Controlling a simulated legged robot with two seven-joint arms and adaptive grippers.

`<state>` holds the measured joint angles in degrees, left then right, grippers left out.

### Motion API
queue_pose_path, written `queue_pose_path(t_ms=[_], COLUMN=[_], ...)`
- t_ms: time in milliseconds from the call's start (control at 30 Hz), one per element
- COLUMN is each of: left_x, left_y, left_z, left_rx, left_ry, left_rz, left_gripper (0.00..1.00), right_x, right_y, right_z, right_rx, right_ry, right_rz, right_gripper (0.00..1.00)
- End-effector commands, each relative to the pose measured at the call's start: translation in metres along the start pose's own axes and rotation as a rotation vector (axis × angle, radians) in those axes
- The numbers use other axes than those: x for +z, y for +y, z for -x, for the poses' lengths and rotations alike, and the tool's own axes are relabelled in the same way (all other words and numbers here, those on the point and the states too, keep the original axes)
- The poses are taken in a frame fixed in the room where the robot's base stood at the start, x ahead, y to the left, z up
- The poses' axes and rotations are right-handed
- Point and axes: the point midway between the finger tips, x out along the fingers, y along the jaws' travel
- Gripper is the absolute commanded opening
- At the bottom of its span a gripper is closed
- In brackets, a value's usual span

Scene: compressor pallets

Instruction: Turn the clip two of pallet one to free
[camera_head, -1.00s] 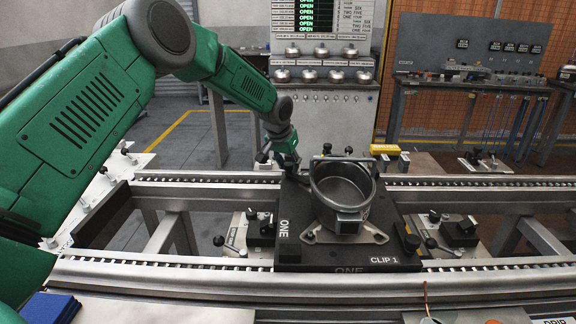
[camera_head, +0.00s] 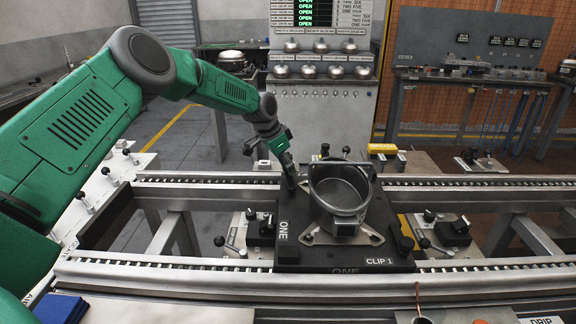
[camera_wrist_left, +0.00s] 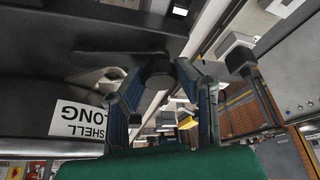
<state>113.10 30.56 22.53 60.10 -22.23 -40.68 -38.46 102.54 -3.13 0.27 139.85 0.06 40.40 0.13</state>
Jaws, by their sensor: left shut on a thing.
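Pallet one (camera_head: 284,234) is a dark plate marked ONE on the rails, with a round grey metal shell (camera_head: 342,192) on it. A label CLIP 1 marks its front right corner, next to a black clip (camera_head: 402,238). My left gripper (camera_head: 290,178) reaches down to the pallet's back left corner, left of the shell. In the wrist view, the fingers of my left gripper (camera_wrist_left: 160,80) stand either side of a black clip knob (camera_wrist_left: 158,72) and are shut on it. No number for this clip is readable. My right gripper is not in view.
Roller rails (camera_head: 180,260) run left and right of the pallet. Small black-knobbed fixtures (camera_head: 452,230) stand between the rails. A yellow block (camera_head: 382,148) lies behind the back rail. A grey cabinet (camera_head: 322,115) with metal domes stands behind. The wrist view shows a SHELL LONG label (camera_wrist_left: 78,120).

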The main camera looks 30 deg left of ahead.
Motion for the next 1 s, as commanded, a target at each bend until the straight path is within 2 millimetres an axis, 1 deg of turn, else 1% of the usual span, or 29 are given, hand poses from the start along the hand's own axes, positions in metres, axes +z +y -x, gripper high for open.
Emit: queue_pose_path(t_ms=[33, 200, 400, 900, 933, 967, 1000], left_x=[0.0057, 0.0054, 0.0057, 0.0058, 0.0058, 0.0057, 0.0054], left_y=[-0.0003, -0.0001, 0.0002, 0.0005, 0.0006, 0.0006, 0.0006], left_z=[-0.0051, -0.0053, -0.0056, -0.0056, -0.0057, -0.0056, -0.0053], left_rx=[0.014, 0.047, 0.071, 0.079, 0.079, 0.079, 0.079], left_ry=[-0.009, -0.01, -0.012, -0.014, -0.014, -0.014, -0.013], left_rz=[-0.025, -0.107, -0.163, -0.183, -0.183, -0.183, -0.182], left_gripper=[0.0, 0.0, 0.0, 0.0, 0.3, 0.41, 0.47], right_x=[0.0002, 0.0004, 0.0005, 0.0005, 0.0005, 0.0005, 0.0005], right_y=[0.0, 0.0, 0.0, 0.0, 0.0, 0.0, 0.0], right_z=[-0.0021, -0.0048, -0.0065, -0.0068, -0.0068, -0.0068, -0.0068], right_rx=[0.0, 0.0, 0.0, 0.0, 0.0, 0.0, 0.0], right_ry=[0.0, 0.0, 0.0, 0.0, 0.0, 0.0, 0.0], right_rz=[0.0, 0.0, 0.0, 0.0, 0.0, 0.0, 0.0], right_gripper=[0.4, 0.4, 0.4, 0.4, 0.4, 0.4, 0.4])
